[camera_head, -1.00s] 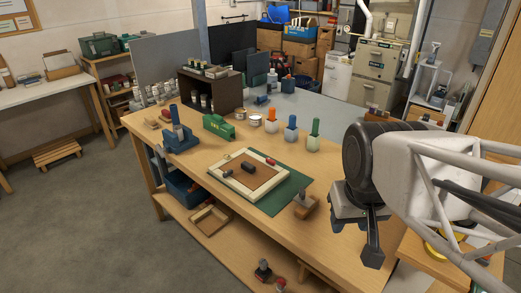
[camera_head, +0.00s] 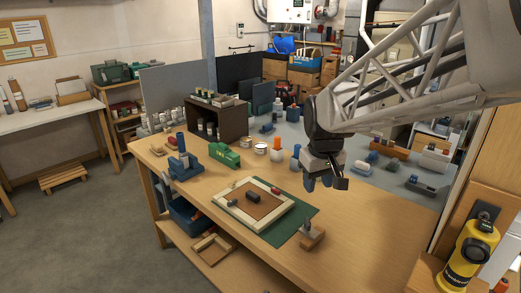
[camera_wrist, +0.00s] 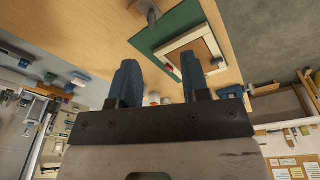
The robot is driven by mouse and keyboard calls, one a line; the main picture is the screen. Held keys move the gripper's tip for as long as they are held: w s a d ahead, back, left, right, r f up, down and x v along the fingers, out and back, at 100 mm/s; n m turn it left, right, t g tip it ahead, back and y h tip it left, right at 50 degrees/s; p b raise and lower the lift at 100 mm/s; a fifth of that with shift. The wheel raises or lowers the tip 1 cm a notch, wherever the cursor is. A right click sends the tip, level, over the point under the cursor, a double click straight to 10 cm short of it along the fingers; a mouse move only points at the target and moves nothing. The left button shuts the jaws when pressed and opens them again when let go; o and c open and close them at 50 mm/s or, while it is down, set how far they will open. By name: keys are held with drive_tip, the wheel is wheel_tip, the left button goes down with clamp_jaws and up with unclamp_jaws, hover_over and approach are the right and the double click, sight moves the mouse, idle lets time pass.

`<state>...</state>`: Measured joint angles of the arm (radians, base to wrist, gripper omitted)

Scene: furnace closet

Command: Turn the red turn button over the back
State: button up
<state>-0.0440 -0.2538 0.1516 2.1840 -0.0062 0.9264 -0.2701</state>
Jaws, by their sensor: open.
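A pale wooden frame with a brown back panel (camera_head: 266,207) lies on a green mat (camera_head: 290,228) on the workbench. The small red turn button (camera_head: 275,190) sits at the frame's far right edge; its exact angle is too small to tell. Dark pieces (camera_head: 252,196) lie on or over the back. My gripper (camera_head: 318,183) is open and empty, held above the bench to the right of the frame and apart from it. In the wrist view my two blue fingers (camera_wrist: 160,62) are spread, and the pale frame (camera_wrist: 180,43) shows beyond them, partly hidden by a finger.
A wooden-handled tool (camera_head: 311,236) stands at the mat's near right corner. Behind the frame are a green box (camera_head: 224,155), white tins (camera_head: 260,148) and an orange-topped bottle (camera_head: 277,149). A blue clamp-like tool (camera_head: 184,165) stands at left. The bench's right front is clear.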

drive_tip(key=w+a+f+n, duration=0.1)
drive_tip(key=w+a+f, duration=0.15)
drive_tip(key=w, duration=0.55)
drive_tip(key=w+a+f+n, duration=0.1)
drive_tip(key=w+f+n, duration=0.15)
drive_tip(key=w, duration=0.55)
drive_tip(key=n+g, duration=0.2)
hover_over(276, 189)
wheel_tip(276, 189, down, 11)
drive_tip(key=shift+f, duration=0.1)
drive_tip(key=shift+f, duration=0.1)
drive_tip(key=shift+f, duration=3.8)
clamp_jaws()
